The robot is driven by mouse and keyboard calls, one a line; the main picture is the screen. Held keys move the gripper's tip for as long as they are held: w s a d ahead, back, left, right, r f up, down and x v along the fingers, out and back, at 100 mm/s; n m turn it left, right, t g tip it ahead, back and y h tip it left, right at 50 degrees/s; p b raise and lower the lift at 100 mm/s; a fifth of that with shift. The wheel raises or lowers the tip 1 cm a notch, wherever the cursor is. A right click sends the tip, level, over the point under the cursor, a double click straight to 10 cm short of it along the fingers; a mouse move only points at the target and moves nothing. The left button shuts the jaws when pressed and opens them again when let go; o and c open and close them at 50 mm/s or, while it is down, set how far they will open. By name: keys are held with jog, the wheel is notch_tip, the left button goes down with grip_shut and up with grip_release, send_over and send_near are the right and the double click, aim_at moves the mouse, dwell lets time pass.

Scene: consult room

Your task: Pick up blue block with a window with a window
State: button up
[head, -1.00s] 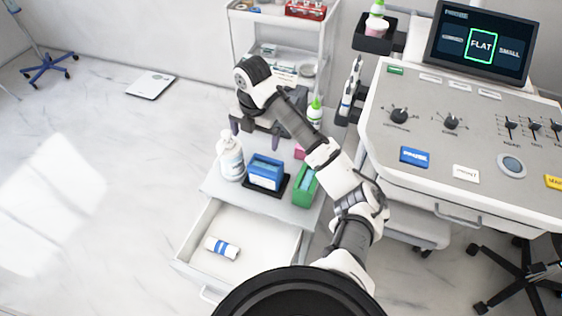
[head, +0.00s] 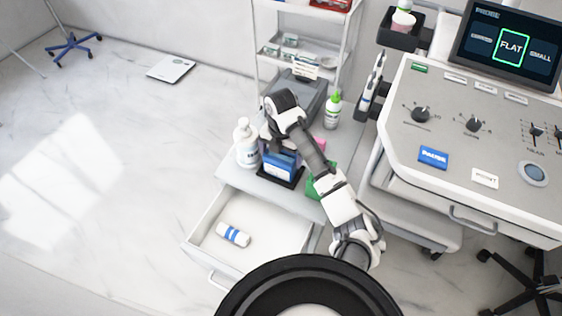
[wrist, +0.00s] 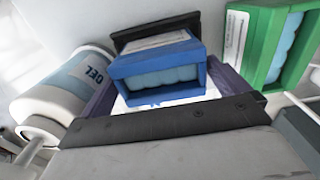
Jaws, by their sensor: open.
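The blue block with a window (head: 280,165) stands on a black tray (head: 290,184) on the small trolley top, partly hidden by my arm in the head view. In the wrist view the blue block (wrist: 158,68) shows its blue frame and pale blue window, with a white label on the side beyond. My gripper (wrist: 165,92) is open, with a purple finger on each side of the block. Whether the fingers touch it I cannot tell. In the head view the fingers are mostly hidden behind my arm.
A white bottle (head: 246,144) stands close left of the block and a green box (head: 320,186) close right. A green-capped bottle (head: 333,110) is behind. The drawer (head: 265,228) below is open, holding a white-and-blue tube (head: 233,235).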

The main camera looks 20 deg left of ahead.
jog(key=shift+f, duration=1.25)
jog(key=c, duration=1.1)
jog(key=shift+r, duration=0.2)
